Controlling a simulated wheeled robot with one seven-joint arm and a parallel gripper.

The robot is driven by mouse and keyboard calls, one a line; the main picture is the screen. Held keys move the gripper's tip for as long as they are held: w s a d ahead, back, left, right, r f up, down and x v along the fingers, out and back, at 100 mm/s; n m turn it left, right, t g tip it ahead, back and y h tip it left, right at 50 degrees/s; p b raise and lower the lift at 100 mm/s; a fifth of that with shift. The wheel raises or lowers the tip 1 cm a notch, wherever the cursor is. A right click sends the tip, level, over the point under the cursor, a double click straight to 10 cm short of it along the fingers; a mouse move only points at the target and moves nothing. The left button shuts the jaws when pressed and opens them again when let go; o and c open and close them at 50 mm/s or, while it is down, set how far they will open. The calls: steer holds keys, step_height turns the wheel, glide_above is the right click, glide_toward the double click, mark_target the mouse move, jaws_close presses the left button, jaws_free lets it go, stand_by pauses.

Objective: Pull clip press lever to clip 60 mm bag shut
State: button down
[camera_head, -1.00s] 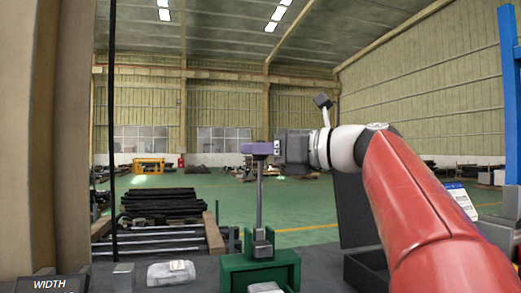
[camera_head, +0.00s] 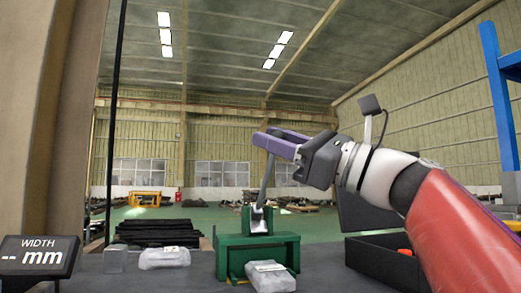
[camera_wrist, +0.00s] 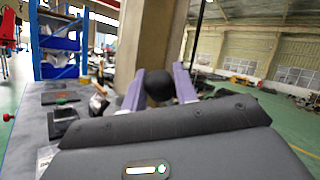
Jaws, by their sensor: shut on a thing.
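The green clip press (camera_head: 258,262) stands on the dark bench in the head view. Its grey lever (camera_head: 266,185) rises from the top and leans slightly right towards my gripper (camera_head: 274,145). The purple fingers are shut on the lever's black ball knob (camera_wrist: 159,87), seen between them in the wrist view.
A width display (camera_head: 38,257) at the far left reads "-- mm". A small clear block (camera_head: 115,259) stands beside the left bag. A dark open bin (camera_head: 375,265) with something orange is at the right. In the wrist view, a blue rack (camera_wrist: 58,45) stands behind the bench.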

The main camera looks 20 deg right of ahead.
steer(key=shift+s+f+b, duration=0.35)
steer(key=shift+s+f, duration=0.5)
steer(key=shift+f, duration=0.15)
steer(key=c, duration=1.1)
jaws_free()
steer(key=shift+c, duration=0.2)
steer(key=v, duration=0.7)
steer(key=shift+s+d, duration=0.2)
steer(key=shift+s, duration=0.05)
steer(key=shift+f, duration=0.15)
